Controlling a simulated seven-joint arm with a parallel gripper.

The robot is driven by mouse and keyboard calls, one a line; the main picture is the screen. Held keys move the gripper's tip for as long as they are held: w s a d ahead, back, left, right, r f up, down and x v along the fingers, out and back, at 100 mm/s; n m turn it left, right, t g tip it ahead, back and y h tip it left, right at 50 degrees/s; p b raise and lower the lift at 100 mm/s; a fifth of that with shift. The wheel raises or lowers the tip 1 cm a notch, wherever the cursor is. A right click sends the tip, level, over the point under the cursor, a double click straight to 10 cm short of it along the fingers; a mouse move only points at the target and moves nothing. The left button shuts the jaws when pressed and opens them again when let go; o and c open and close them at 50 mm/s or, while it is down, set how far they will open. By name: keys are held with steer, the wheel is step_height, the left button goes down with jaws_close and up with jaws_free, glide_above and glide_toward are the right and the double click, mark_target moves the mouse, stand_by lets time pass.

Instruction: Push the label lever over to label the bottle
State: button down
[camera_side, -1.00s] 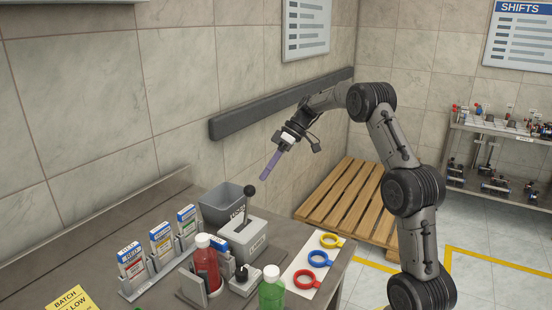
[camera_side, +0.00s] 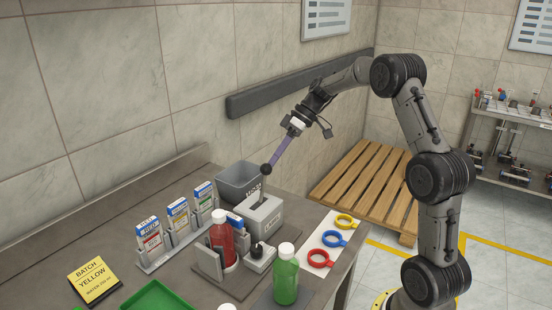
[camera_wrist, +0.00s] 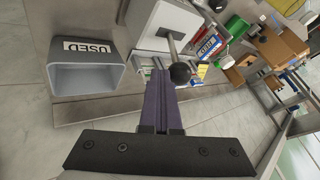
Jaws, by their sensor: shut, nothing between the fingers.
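The label lever is a thin rod with a black ball knob (camera_side: 267,169). It rises from a slot in a light grey box (camera_side: 262,217). My gripper (camera_side: 273,162) is shut and empty, its purple fingers pointing down beside the knob. I cannot tell whether they touch it. In the wrist view the knob (camera_wrist: 180,74) lies just right of the fingertips (camera_wrist: 158,80). A red bottle (camera_side: 222,242) with a white cap stands upright in a grey holder in front of the box. A green bottle (camera_side: 286,275) stands upright to its right.
A grey bin (camera_side: 240,180) marked USED stands behind the box. Several label packs (camera_side: 178,218) stand in a rack at left. Yellow, blue and red rings (camera_side: 331,239) lie on a white sheet at right. A yellow card (camera_side: 94,280) reads BATCH YELLOW.

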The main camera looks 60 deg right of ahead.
mark_target(261, 168)
steer(key=a+r+n+h, duration=0.1)
steer(key=a+r+h, duration=0.1)
steer(key=a+h, duration=0.3)
steer(key=shift+a+h, duration=0.3)
steer(key=shift+a, duration=2.1)
steer(key=d, duration=0.1)
steer(key=d+r, duration=0.1)
steer(key=d, duration=0.1)
steer(key=w+d, duration=0.1)
steer(key=shift+d+r, duration=0.2)
steer(key=shift+r, duration=0.2)
steer(key=a+v, duration=0.1)
steer(key=v, duration=0.9)
steer(key=shift+r, duration=0.1)
